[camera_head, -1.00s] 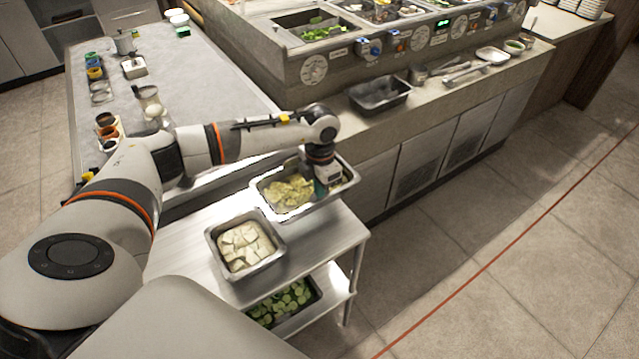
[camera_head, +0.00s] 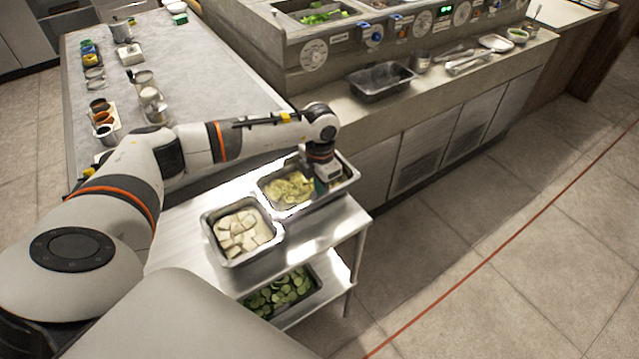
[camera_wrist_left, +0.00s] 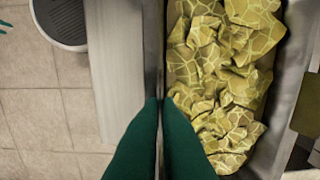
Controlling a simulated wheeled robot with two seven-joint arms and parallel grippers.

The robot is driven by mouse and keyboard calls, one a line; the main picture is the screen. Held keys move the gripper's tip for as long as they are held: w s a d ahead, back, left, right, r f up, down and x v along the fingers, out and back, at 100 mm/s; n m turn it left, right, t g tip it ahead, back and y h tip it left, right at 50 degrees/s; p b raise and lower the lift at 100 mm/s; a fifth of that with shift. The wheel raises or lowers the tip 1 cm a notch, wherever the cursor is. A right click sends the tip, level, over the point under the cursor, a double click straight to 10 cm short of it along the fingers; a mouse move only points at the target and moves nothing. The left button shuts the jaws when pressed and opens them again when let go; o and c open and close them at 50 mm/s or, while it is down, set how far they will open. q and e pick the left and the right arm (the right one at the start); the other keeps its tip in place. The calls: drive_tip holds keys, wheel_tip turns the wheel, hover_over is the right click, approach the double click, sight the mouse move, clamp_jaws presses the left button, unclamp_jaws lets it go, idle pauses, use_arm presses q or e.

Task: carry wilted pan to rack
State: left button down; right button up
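The wilted pan, a metal pan of limp yellow-green leaves (camera_head: 289,187), is at the far right of the steel rack's top shelf (camera_head: 180,225). I cannot tell whether it rests on the shelf or hangs just above it. My left gripper (camera_head: 322,186) points down at the pan's right part in the head view. In the left wrist view, its green fingertips (camera_wrist_left: 161,101) are close together on the pan's thin wall, with the leaves (camera_wrist_left: 222,75) to the right. The grip looks shut on that wall. My right gripper is not in view.
A pan of white cubes (camera_head: 240,232) stands close beside the wilted pan. A pan of green slices (camera_head: 280,292) is on the lower shelf. An empty dark pan (camera_head: 380,82) sits on the counter ledge behind. The floor (camera_head: 470,230) to the right is clear.

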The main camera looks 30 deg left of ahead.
use_arm(q)
drive_tip(key=shift+f+b, duration=0.35)
drive_tip(key=shift+f, duration=0.05)
idle(0.4)
drive_tip(key=c, duration=1.6)
unclamp_jaws()
drive_tip(key=shift+o, duration=0.2)
wheel_tip(320, 180, up, 12)
drive_tip(key=b, duration=0.2)
drive_tip(key=shift+d, duration=0.1)
